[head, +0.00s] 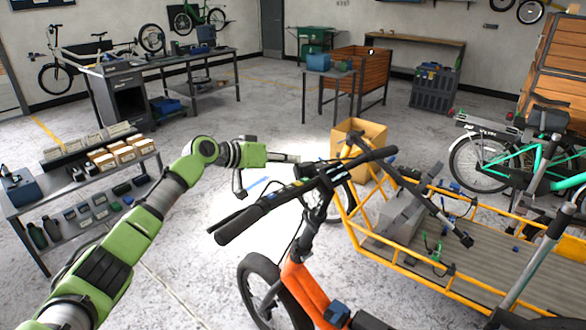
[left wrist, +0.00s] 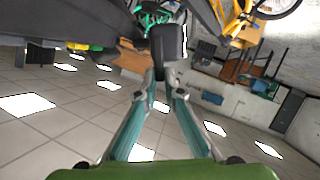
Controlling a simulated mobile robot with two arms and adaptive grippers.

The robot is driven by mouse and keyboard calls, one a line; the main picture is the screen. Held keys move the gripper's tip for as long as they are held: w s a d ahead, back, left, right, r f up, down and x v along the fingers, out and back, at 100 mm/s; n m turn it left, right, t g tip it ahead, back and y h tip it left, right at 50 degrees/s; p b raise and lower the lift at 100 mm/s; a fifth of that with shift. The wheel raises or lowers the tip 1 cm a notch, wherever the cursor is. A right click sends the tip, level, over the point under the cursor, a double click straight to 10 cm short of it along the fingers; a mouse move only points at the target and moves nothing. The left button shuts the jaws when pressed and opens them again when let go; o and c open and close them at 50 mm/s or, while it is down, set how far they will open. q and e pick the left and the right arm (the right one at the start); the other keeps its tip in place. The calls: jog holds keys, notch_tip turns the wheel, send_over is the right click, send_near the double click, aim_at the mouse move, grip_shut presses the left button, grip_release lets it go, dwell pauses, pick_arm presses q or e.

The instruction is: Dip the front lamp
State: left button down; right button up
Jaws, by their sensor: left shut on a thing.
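The orange cargo bike (head: 305,290) stands in front of me, its black handlebar (head: 300,190) running across the middle of the head view. My left gripper (head: 290,158) reaches in from the left to just beyond the handlebar. In the left wrist view, its two fingers (left wrist: 166,82) converge on a dark, rounded block that looks like the front lamp (left wrist: 168,44). The gripper is shut on it. In the head view the lamp is hidden or too small to make out. A bright patch of light (head: 240,205) lies on the floor. My right gripper is not in view.
The bike's yellow-framed cargo bed (head: 490,265) holds a grey box. A cardboard box (head: 368,135) stands beyond the handlebar. A low shelf (head: 30,205) with parts stands left of my left arm. A teal bike (head: 480,165) is at right. The floor behind is mostly clear.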

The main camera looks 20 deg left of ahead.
pick_arm(q)
jog(key=shift+a, duration=0.1)
jog(key=c, duration=2.2)
grip_release()
jog(key=shift+f, duration=0.1)
jog(key=shift+o, duration=0.2)
jog(key=v, duration=1.2)
jog(key=shift+w+f, duration=0.1)
jog(key=shift+f, duration=0.1)
